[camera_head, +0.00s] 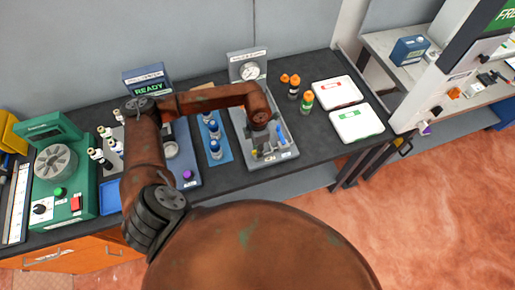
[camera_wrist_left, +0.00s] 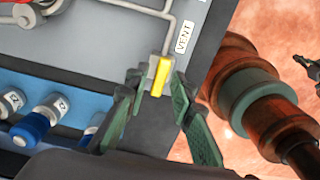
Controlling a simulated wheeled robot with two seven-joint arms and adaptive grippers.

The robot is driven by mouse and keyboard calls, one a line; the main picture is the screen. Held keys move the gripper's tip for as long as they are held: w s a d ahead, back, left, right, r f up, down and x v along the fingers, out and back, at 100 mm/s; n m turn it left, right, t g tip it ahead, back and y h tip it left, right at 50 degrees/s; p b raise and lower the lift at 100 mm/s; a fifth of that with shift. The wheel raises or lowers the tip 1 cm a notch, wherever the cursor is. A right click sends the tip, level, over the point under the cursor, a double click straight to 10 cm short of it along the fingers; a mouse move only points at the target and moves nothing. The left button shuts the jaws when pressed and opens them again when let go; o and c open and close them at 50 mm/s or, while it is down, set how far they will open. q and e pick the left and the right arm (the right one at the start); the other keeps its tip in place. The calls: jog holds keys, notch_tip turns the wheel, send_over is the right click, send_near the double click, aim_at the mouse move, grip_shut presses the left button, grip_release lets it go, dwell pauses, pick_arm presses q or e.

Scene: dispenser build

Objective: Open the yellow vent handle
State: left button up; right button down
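The yellow vent handle (camera_wrist_left: 160,77) is a small upright bar beside a VENT label (camera_wrist_left: 184,37), on the grey panel near its edge in the left wrist view. In the head view a small yellow spot (camera_head: 254,154) shows low on the grey gauge station (camera_head: 282,160). My left gripper (camera_wrist_left: 157,88) is open, with one green-padded finger on each side of the yellow handle. Gaps show between fingers and handle, so it does not look gripped. In the head view my wrist hangs over the station and hides most of the gripper. My right gripper does not show clearly.
Blue-capped bottles (camera_head: 215,148) stand on a blue mat left of the station. Orange- and green-capped bottles (camera_head: 307,102) and two white boxes (camera_head: 337,92) are to its right. A green machine (camera_head: 60,165) stands at far left. Grey pipes run across the panel.

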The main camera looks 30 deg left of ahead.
pick_arm(q)
jog(key=shift+o, duration=0.5)
notch_tip(320, 180, up, 12)
dwell(0.3)
dwell(0.4)
